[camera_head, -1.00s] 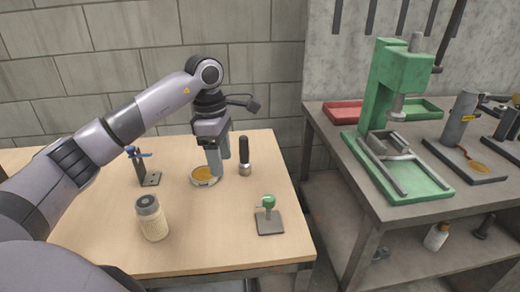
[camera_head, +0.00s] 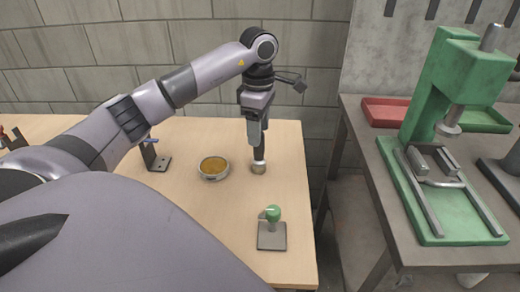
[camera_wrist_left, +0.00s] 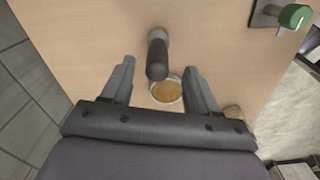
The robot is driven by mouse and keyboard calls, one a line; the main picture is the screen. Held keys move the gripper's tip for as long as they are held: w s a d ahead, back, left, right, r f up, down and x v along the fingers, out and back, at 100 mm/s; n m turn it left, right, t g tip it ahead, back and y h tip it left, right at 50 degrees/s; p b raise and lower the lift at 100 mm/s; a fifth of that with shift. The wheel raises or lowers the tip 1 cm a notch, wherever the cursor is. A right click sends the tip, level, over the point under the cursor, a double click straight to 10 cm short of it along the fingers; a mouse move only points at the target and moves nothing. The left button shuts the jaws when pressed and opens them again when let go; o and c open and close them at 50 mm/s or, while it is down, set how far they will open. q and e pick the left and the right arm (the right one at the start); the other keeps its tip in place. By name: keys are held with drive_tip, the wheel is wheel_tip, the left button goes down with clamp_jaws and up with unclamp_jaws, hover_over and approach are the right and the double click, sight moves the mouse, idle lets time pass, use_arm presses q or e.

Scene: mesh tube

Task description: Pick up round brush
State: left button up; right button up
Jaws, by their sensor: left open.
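The round brush (camera_head: 259,167) stands upright on the wooden table, with a black handle and a pale round base. In the left wrist view its dark handle (camera_wrist_left: 157,60) points up toward the camera, between the spread fingers. My left gripper (camera_head: 254,138) is over the brush and hides the upper handle in the head view. In the left wrist view the left gripper (camera_wrist_left: 159,68) is open, with a gap on both sides of the handle. I cannot tell how far down the fingers reach along it. My right gripper is not in view.
A round dish with golden contents (camera_head: 213,167) sits left of the brush. A green-knobbed stand (camera_head: 272,230) is nearer the front, and a small stand with a blue lever (camera_head: 155,158) is at left. A green press (camera_head: 440,150) stands on the right table.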

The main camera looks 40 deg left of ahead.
sight(259, 152)
use_arm(q)
wheel_tip(259, 152, down, 4)
drive_tip(key=shift+w+a+f, duration=0.1)
clamp_jaws()
idle(0.4)
